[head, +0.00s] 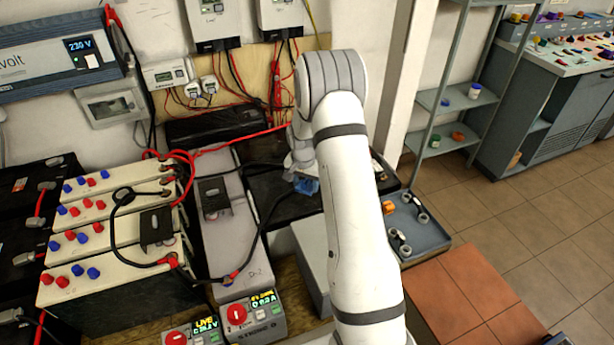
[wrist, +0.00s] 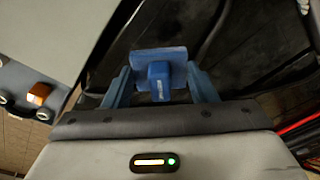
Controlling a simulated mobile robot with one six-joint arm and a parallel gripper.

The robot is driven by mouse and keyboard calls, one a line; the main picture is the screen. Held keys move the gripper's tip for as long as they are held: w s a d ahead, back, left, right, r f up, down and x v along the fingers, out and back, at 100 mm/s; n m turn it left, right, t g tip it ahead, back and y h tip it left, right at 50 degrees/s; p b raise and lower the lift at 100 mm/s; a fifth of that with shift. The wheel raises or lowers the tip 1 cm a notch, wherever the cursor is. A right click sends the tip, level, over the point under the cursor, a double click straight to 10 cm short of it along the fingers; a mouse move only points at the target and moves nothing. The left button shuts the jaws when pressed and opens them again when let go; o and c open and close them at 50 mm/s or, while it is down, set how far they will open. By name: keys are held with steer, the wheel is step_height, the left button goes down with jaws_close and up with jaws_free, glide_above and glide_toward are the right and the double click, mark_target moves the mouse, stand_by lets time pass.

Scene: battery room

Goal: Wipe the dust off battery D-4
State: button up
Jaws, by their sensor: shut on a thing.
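My gripper (wrist: 160,92) is shut on a blue wiping block (wrist: 158,61), gripped at its raised middle between the two fingers. In the head view the block (head: 306,186) shows below my wrist, over a dark battery top (head: 275,203). I cannot tell whether it touches that top. In the wrist view the dark top (wrist: 255,60) lies behind and right of the block, with black cables across it. A long grey battery (head: 225,238) stands left of it, with a mark starting "D-" at its front. I cannot read D-4 anywhere, and no dust is clear.
Cream batteries (head: 110,245) with red and blue caps stand left, with red and black cables. Two switch boxes with red knobs, one (head: 252,314) reading "0.0 A", sit in front. A blue-grey tray (head: 420,238) is right of my arm. Open tiled floor lies farther right.

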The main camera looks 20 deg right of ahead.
steer(key=shift+r+p, duration=0.4)
steer(key=shift+r, duration=0.85)
